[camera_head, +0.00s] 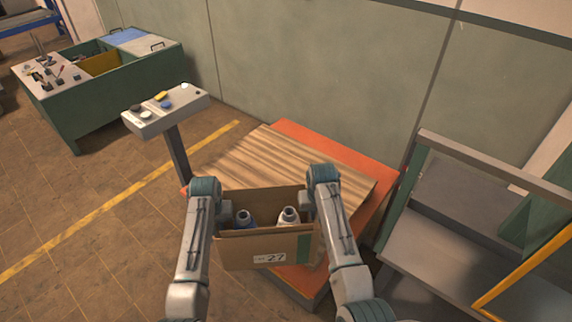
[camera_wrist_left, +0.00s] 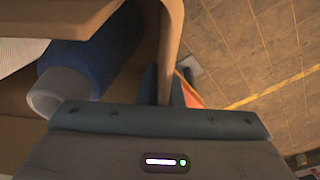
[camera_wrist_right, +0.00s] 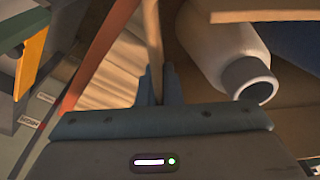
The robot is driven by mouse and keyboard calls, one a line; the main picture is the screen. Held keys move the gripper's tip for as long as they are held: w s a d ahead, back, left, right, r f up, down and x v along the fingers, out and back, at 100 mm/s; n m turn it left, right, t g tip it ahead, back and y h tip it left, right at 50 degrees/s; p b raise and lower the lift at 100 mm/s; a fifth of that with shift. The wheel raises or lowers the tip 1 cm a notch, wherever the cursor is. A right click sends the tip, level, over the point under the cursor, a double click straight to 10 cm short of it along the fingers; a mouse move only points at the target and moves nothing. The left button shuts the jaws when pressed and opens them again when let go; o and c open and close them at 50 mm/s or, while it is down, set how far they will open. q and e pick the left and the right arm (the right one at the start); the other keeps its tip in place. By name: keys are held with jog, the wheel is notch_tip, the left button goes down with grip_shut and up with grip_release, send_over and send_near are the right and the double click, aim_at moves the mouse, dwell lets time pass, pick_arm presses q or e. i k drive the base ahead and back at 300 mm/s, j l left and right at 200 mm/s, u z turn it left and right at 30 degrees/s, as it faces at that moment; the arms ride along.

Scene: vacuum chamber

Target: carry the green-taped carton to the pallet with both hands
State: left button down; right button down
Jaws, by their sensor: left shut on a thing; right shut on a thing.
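The open carton (camera_head: 240,252) has a green tape strip (camera_head: 304,248) and a label reading 27.
A grey panel on a post (camera_head: 165,108) stands at the pallet's left. A grey-framed bench (camera_head: 440,245) is close on the right. A green workbench (camera_head: 115,95) stands at the back left.

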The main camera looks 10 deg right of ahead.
aim_at(284, 177)
jog(key=i+l, duration=0.15)
jog(key=i, duration=0.25)
jog(key=i+l, duration=0.15)
jog(key=i, duration=0.25)
jog(key=i+l, duration=0.15)
jog(key=i, duration=0.3)
